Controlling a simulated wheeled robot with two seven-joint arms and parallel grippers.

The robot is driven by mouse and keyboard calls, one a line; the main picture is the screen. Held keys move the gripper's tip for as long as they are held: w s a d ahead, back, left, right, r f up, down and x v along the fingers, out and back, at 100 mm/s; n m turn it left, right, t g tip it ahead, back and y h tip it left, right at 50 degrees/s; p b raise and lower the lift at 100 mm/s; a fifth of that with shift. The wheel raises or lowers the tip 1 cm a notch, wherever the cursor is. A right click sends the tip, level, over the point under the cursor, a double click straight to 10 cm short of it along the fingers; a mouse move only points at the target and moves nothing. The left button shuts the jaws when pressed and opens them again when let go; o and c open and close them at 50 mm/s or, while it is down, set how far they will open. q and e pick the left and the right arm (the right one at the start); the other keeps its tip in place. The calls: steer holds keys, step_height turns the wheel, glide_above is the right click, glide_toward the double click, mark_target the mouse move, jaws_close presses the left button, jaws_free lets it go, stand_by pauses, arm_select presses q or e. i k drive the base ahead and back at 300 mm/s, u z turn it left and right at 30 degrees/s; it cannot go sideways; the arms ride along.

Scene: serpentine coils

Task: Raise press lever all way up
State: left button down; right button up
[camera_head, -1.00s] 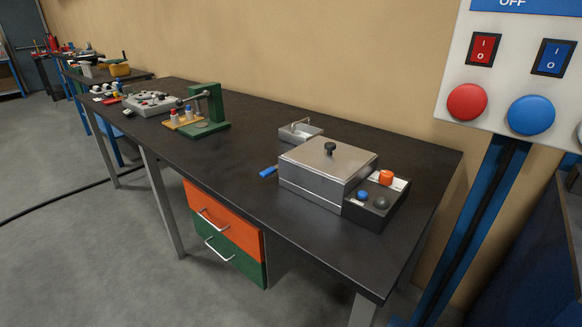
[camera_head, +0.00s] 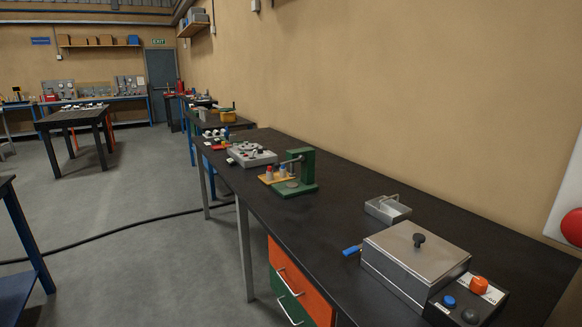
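A green press (camera_head: 305,172) stands on the dark workbench (camera_head: 340,220), near the middle of the head view. Its upright column is at the right of its base. A grey press lever (camera_head: 292,160) reaches out to the left from the upper part of the column. It looks close to level, with its tip slightly lower, but it is small and its exact angle is hard to tell. Neither of my grippers is in view.
A metal box with a black knob (camera_head: 419,240) and a control box with an orange knob (camera_head: 479,285) sit at the bench's near right. A grey panel (camera_head: 252,154) lies beyond the press. Open floor (camera_head: 130,200) lies left of the bench; a black cable (camera_head: 120,232) crosses it.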

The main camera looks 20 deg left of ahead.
mark_target(276, 165)
steer(key=u, duration=1.9)
steer(key=i, duration=2.1)
steer(key=z, duration=3.15)
